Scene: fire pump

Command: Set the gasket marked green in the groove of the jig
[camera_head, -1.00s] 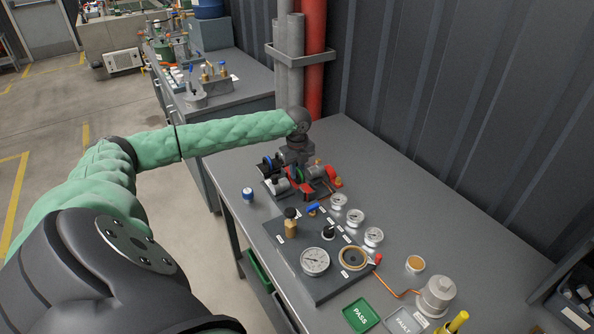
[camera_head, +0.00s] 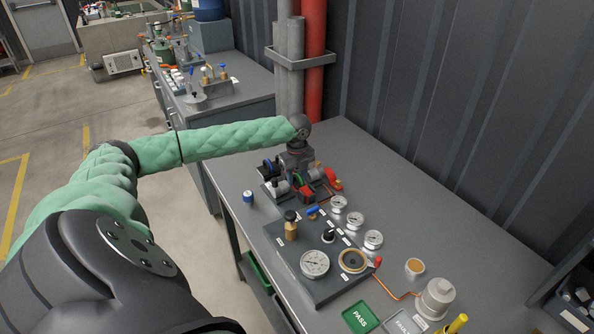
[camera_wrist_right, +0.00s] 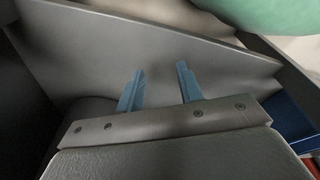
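A green ring (camera_head: 297,181), which may be the gasket marked green, shows among the pump parts on the bench, partly hidden. My left gripper (camera_head: 301,178) points down right beside it, over the pump parts. Its fingertips are too small and covered to tell whether they are open or shut. A round brass-coloured seat with a dark centre (camera_head: 352,260) lies on the dark test plate (camera_head: 318,290); I cannot tell if it is the jig's groove. My right gripper (camera_wrist_right: 158,90) shows in the right wrist view with two blue fingers apart and nothing between them.
Several small gauges (camera_head: 356,219) and a large gauge (camera_head: 315,264) sit on and beside the plate. A green PASS tray (camera_head: 360,316), a FAULT tray (camera_head: 404,323) and a metal canister (camera_head: 437,297) stand near front right. The bench's back right is clear.

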